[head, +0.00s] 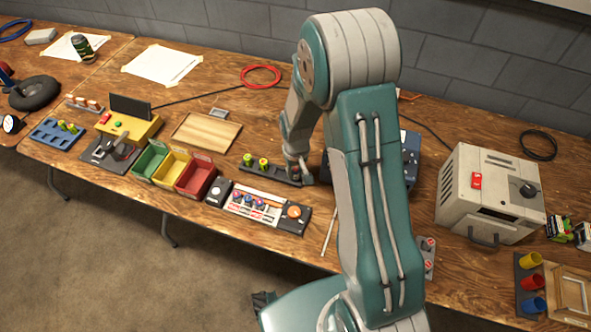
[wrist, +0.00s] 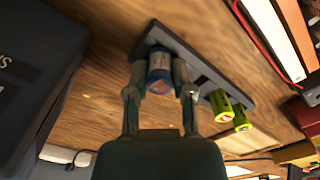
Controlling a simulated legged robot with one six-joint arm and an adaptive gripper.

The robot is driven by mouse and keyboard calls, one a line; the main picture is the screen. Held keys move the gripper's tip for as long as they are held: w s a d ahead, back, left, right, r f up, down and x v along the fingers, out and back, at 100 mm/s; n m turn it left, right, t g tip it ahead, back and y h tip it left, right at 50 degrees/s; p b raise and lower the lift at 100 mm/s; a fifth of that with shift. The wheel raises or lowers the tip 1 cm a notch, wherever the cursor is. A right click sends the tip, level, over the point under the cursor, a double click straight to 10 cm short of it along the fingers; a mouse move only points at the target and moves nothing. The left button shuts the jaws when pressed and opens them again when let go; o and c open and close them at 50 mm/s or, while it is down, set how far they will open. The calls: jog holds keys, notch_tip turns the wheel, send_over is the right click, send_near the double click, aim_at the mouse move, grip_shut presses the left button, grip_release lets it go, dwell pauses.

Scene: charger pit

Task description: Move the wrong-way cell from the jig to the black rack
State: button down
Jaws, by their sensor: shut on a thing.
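The black rack (head: 262,176) lies on the bench in the head view, with two yellow-green cells (head: 256,161) standing in its left part. It also shows in the wrist view (wrist: 205,68). My gripper (head: 301,178) is at the rack's right end. In the wrist view my gripper (wrist: 160,82) is shut on a blue cell (wrist: 159,66) with a red mark and grey rim, at the rack's end. I cannot tell whether its hidden far end is seated in the rack. The white jig (head: 238,207) holds several blue-and-red cells (head: 248,200).
A red bin (head: 196,177) stands left of the jig. A dark blue box (head: 411,150) is close to the right of my gripper, partly behind my arm. A beige machine (head: 460,185) stands farther right. A wooden board (head: 205,132) lies behind the bins.

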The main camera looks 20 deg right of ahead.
jog(key=shift+f, duration=0.3)
dwell(0.5)
jog(key=shift+c, duration=2)
grip_release()
jog(key=shift+r, duration=3.55)
